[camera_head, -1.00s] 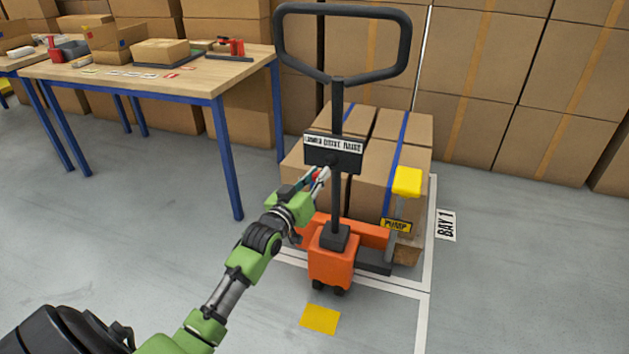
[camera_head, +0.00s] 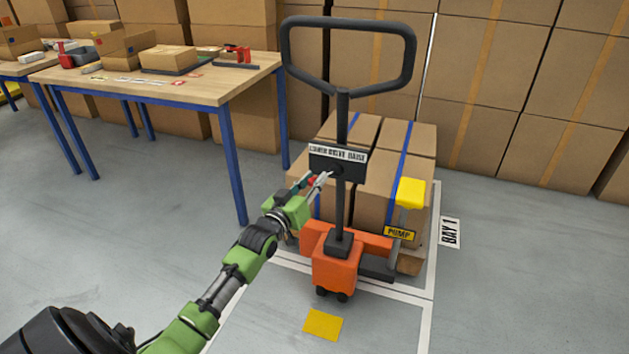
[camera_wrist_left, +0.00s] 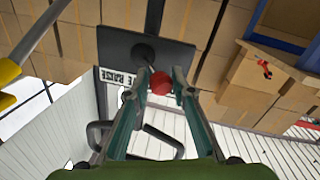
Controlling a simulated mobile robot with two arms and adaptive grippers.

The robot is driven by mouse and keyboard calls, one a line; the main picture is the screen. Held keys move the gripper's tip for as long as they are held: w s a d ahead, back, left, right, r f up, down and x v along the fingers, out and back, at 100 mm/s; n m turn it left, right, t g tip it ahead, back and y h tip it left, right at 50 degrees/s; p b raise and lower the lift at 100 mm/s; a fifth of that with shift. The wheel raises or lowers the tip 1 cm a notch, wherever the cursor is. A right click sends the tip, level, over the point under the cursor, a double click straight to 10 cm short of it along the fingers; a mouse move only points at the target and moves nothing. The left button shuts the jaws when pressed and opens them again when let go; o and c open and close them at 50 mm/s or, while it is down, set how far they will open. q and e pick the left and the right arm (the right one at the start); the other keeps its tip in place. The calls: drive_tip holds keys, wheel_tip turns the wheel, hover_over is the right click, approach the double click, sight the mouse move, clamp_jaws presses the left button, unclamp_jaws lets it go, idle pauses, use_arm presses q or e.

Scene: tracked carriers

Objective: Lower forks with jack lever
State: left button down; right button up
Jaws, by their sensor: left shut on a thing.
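The orange pallet jack (camera_head: 336,268) stands upright with a black loop handle (camera_head: 349,22) on a dark column. A black plate (camera_head: 338,160) on the column carries a white label strip, its words partly legible. A short lever with a red knob (camera_wrist_left: 160,83) sticks out of this plate in the left wrist view. My left gripper (camera_head: 320,181) is at the plate's lower left, its fingers shut on the red knob; the knob sits between the fingertips (camera_wrist_left: 154,82). The forks are mostly hidden under the stacked cartons (camera_head: 375,180). My right gripper is out of view.
A yellow pedal (camera_head: 411,192) with a "PUMP" sign (camera_head: 399,233) stands right of the column. A worktable (camera_head: 200,90) with boxes and tools is at the left. Cartons (camera_head: 530,90) are stacked along the back. A yellow floor mark (camera_head: 322,325) lies in front on clear floor.

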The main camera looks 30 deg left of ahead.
use_arm(q)
drive_tip(key=shift+a, duration=0.3)
drive_tip(key=c, duration=1.9)
unclamp_jaws()
drive_tip(key=shift+a, duration=0.1)
drive_tip(key=shift+s+f, duration=0.1)
drive_tip(key=shift+s+d, duration=0.2)
drive_tip(key=s, duration=0.7)
drive_tip(key=s+d, duration=0.1)
drive_tip(key=s, duration=0.3)
drive_tip(key=shift+s, duration=0.25)
